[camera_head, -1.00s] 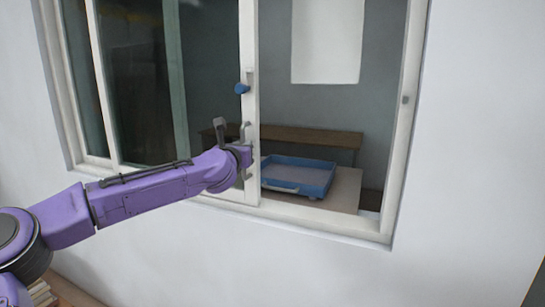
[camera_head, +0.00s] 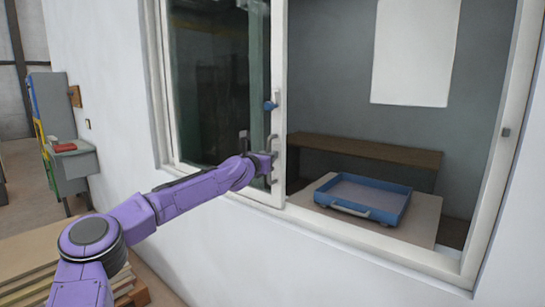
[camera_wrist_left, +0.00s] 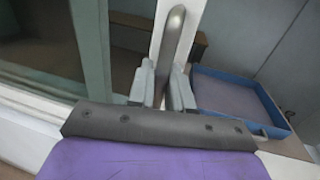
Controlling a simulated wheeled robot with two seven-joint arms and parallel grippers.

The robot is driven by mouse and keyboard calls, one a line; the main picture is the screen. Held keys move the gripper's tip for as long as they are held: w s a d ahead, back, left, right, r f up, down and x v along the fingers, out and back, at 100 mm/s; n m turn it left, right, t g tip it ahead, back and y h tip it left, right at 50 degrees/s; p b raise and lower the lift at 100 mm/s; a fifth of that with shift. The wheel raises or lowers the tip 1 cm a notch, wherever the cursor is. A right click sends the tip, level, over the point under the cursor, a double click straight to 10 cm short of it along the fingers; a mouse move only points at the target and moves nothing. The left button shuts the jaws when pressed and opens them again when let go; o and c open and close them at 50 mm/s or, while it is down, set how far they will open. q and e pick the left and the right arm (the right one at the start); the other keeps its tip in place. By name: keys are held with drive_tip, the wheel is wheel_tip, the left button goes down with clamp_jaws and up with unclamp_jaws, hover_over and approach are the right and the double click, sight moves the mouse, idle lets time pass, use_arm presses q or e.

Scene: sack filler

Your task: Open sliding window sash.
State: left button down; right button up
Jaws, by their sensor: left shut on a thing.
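The sliding window sash (camera_head: 278,75) is a white-framed glass pane at the left of the window opening, and the right part of the opening is clear. My left gripper (camera_head: 271,160) is at the grey handle on that stile, below the knob. In the left wrist view, the gripper (camera_wrist_left: 163,85) has its two fingers on either side of the grey bar handle (camera_wrist_left: 174,45) and is shut on it. My right gripper is not in view.
Through the opening, a blue tray (camera_head: 365,198) rests on a light board (camera_head: 425,215), with a brown bench (camera_head: 370,150) behind. A grey cabinet (camera_head: 65,130) stands at far left. Stacked boards (camera_head: 30,255) lie at lower left. The white wall surrounds the window frame.

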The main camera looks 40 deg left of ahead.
use_arm(q)
drive_tip(key=c, duration=1.2)
unclamp_jaws()
drive_tip(key=s+d+b, duration=0.1)
drive_tip(key=s+b, duration=0.1)
drive_tip(key=s, duration=0.8)
drive_tip(key=shift+s+d, duration=0.2)
drive_tip(key=shift+d, duration=0.15)
